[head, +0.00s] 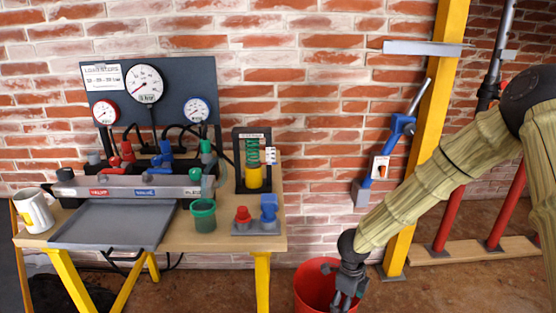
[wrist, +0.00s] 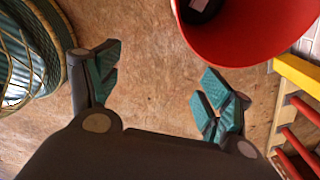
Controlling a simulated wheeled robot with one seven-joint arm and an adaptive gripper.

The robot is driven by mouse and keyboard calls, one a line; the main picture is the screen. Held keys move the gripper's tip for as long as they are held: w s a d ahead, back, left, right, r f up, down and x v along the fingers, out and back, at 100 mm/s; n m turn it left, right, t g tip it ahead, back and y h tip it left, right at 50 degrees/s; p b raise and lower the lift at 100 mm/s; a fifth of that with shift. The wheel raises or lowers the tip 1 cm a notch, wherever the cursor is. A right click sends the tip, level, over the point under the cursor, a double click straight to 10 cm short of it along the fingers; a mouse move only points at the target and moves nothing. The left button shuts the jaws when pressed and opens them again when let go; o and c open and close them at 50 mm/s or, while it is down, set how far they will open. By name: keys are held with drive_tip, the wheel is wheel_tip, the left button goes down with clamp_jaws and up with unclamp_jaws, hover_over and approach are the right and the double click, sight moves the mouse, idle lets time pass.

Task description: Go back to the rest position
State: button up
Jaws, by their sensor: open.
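My gripper (head: 347,287) hangs low at the end of my arm, in front of the red bucket (head: 311,284) on the floor. In the wrist view my gripper (wrist: 157,85) is open, with its teal finger pads apart and only bare floor between them. The red bucket also shows in the wrist view (wrist: 235,45), at the top right beyond the fingers. A small dark item with a pale patch (wrist: 200,10) shows inside the bucket; I cannot tell what it is.
A workbench (head: 265,243) with a gauge panel (head: 180,75), a grey tray (head: 112,228), a white mug (head: 34,212) and a green cup (head: 203,215) stands at left. A yellow post (head: 440,80) with a blue tool (head: 395,130) rises behind my arm. Red posts (head: 447,218) stand right.

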drive_tip(key=s+d+f+n+h, duration=0.1)
drive_tip(key=s+d+f+n, duration=0.1)
drive_tip(key=s+f+n, duration=0.25)
drive_tip(key=s+d+f+n+t+h, duration=0.1)
drive_tip(key=s+d+f+n, duration=0.1)
drive_tip(key=s+f+n, duration=0.3)
drive_tip(key=s+d+f+n+h, duration=0.1)
drive_tip(key=s+d+f+n, duration=0.25)
drive_tip(key=s, duration=0.35)
drive_tip(key=s+a+f+n+y, duration=0.25)
drive_tip(key=s+n, duration=0.35)
drive_tip(key=s, duration=0.4)
drive_tip(key=s+a+f+n+y, duration=0.1)
drive_tip(key=s+a+f+n, duration=0.15)
drive_tip(key=s+n, duration=0.5)
wheel_tip(320, 180, up, 21)
drive_tip(key=s+m+p, duration=0.1)
drive_tip(key=p, duration=2)
drive_tip(key=shift+r+g, duration=0.2)
drive_tip(key=shift+g, duration=0.2)
drive_tip(key=shift+s, duration=0.1)
